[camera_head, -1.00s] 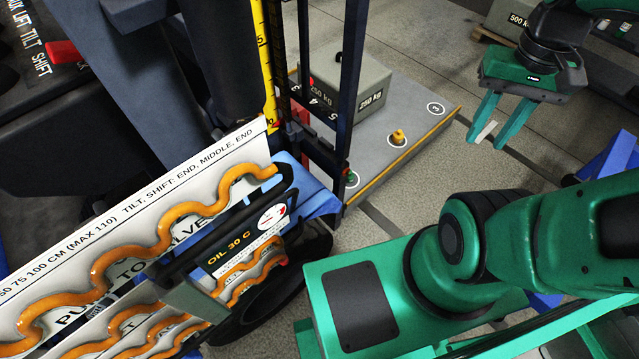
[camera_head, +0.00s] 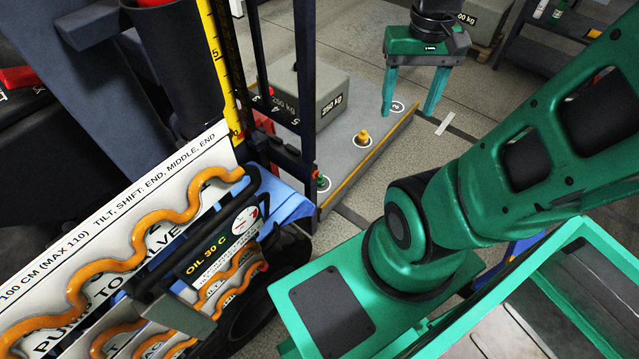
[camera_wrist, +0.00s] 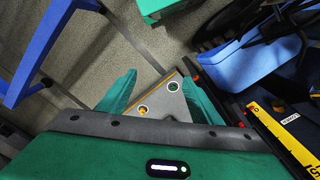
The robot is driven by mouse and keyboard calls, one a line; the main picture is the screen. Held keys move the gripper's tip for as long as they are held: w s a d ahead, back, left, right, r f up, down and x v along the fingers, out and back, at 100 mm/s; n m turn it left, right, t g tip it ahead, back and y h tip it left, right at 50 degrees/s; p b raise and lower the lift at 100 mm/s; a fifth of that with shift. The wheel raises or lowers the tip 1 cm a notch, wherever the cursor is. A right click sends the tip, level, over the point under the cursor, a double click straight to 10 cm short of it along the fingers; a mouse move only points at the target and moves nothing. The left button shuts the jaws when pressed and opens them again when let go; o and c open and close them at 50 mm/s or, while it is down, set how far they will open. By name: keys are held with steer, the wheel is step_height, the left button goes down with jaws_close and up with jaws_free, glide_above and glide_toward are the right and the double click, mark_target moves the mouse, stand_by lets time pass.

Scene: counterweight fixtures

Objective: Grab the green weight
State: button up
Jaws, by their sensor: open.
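The green weight (camera_head: 321,181) is small and stands on a ringed spot at the near corner of the grey platform (camera_head: 352,178). It also shows in the wrist view (camera_wrist: 172,87), between the fingers in the picture but farther off. My gripper (camera_head: 408,112) is open and empty, with its fingers pointing down, near the platform's far right end. In the head view it is beyond and to the right of the green weight, apart from it. The wrist view shows the two spread fingers (camera_wrist: 158,83) with the platform corner between them.
A yellow weight (camera_head: 362,138) stands on another ring, between the green weight and my gripper. A grey 250 kg block (camera_head: 318,98) sits on the platform. A dark upright mast (camera_head: 305,80) rises close to the green weight. A blue frame (camera_wrist: 38,50) stands in the wrist view.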

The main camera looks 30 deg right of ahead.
steer(key=w+d+f, duration=0.2)
steer(key=w+d, duration=0.2)
steer(key=w, duration=0.6)
steer(key=n+t, duration=0.3)
steer(key=n, duration=0.2)
glide_above(321, 176)
steer(key=s, duration=0.2)
step_height(321, 176, down, 70)
steer(key=shift+w+a+r, duration=0.1)
steer(key=shift+a+r, duration=0.05)
steer(key=shift+x, duration=3.4)
steer(key=shift+w, duration=0.1)
